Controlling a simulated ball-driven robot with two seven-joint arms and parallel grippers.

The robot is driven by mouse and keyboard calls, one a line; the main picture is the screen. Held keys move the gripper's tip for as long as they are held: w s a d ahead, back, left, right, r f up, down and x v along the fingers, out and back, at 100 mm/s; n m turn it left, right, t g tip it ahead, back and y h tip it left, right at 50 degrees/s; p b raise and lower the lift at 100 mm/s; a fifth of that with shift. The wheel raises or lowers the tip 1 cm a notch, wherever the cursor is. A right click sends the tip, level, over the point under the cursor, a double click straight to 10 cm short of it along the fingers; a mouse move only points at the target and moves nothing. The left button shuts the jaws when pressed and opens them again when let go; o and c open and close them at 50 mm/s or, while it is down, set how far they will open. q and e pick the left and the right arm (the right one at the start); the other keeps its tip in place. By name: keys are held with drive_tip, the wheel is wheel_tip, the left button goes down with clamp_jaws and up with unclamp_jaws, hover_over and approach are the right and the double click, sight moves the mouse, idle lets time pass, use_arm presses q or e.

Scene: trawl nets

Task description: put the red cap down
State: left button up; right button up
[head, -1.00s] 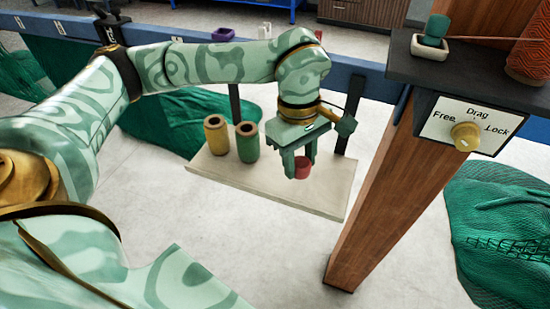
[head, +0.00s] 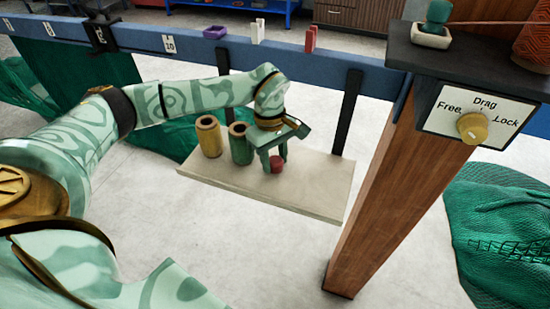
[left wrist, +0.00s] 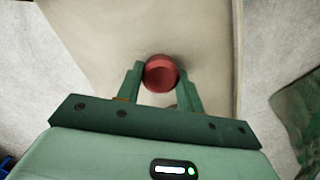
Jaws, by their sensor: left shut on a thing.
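The red cap (head: 277,164) is between the fingertips of my left gripper (head: 275,166), low over the pale shelf board (head: 310,185). In the left wrist view the red cap (left wrist: 161,73) shows as a round red piece with a finger of my left gripper (left wrist: 160,85) on each side. The gripper is shut on it and points down. Whether the cap touches the board I cannot tell. My right gripper is not in view.
A yellow cylinder (head: 209,136) and a green cylinder (head: 240,143) stand on the board, left of my gripper. The board's right part is bare. A wooden post (head: 385,195) with a Drag knob (head: 472,128) stands to the right. A blue rail (head: 350,68) runs behind.

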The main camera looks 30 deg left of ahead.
use_arm(q)
drive_tip(key=o, duration=1)
drive_tip(key=r, duration=0.4)
drive_tip(key=a+r+p, duration=0.1)
drive_tip(key=r, duration=0.3)
drive_tip(key=r+p, duration=0.1)
drive_tip(key=r, duration=0.3)
drive_tip(key=shift+w+a+r, duration=0.1)
drive_tip(key=shift+w+a, duration=0.05)
drive_tip(key=shift+w, duration=0.05)
